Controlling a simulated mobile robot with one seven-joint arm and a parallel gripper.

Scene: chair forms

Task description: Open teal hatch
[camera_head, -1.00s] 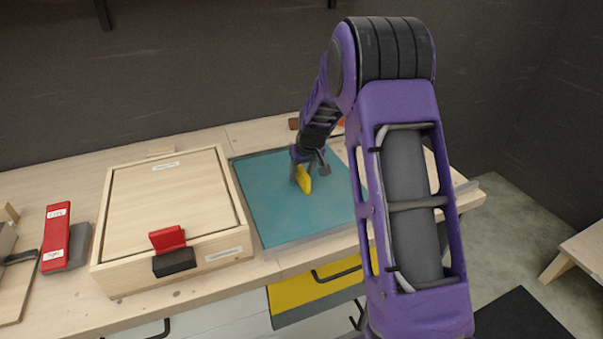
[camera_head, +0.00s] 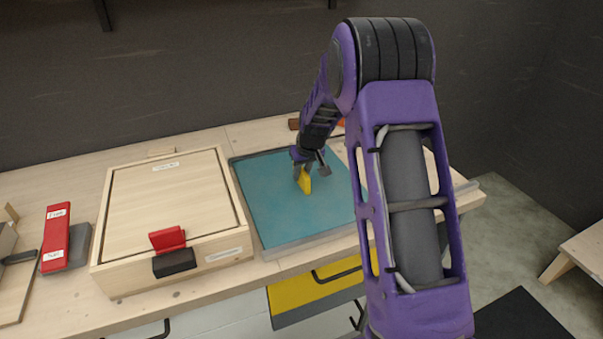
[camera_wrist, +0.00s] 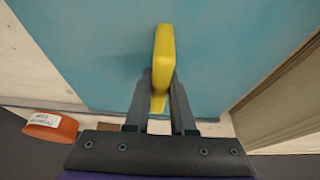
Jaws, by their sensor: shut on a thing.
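The teal hatch (camera_head: 290,215) is a flat panel set in the wooden worktop, in the middle of the head view. It fills much of the wrist view (camera_wrist: 105,60). A yellow handle (camera_head: 304,181) stands up from the hatch; it also shows in the wrist view (camera_wrist: 164,50). My gripper (camera_wrist: 160,92) is shut on the yellow handle, with a finger on each side of it. The hatch appears to lie flat or nearly so; I cannot tell if any edge is raised. My arm hides part of the hatch's right side.
A wooden box (camera_head: 170,205) with a red handle (camera_head: 167,239) stands left of the hatch. A red switch (camera_head: 56,238) is further left. An orange object (camera_wrist: 50,126) lies by the hatch in the wrist view. A yellow drawer front (camera_head: 305,289) is below the worktop.

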